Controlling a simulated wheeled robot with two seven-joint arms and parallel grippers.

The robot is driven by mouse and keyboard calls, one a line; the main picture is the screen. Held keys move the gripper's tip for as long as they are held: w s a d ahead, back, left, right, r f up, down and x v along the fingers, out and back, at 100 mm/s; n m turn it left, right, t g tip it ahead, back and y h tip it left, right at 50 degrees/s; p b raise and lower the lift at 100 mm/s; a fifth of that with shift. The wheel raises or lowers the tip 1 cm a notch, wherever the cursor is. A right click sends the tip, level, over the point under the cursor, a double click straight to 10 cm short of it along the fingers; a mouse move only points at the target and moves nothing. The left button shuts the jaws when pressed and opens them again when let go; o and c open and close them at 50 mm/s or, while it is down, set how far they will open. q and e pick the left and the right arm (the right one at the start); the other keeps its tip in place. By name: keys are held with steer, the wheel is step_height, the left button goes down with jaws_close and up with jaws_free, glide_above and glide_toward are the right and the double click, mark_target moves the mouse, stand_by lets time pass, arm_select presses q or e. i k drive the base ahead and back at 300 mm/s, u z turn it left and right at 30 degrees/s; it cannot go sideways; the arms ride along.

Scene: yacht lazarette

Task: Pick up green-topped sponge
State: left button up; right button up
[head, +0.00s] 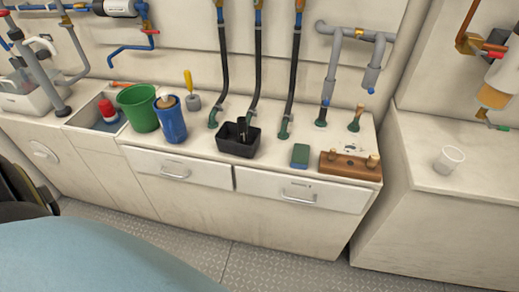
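The green-topped sponge (300,155) lies on the white counter near its front edge, with a green upper face and a blue lower part. It sits between a black open box on its left and a brown wooden block on its right, apart from both. Neither of my grippers shows in the head view. Nothing is touching the sponge.
The black box (238,147), wooden block with pegs (348,168), blue container (171,127) and green bucket (137,108) stand on the counter (275,160). Hoses (294,80) come down behind the sponge. A white cup (449,159) stands on the right-hand surface. Drawers (300,193) front the counter.

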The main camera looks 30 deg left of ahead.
mark_target(300, 157)
steer(key=u, duration=0.7)
steer(key=i, duration=0.45)
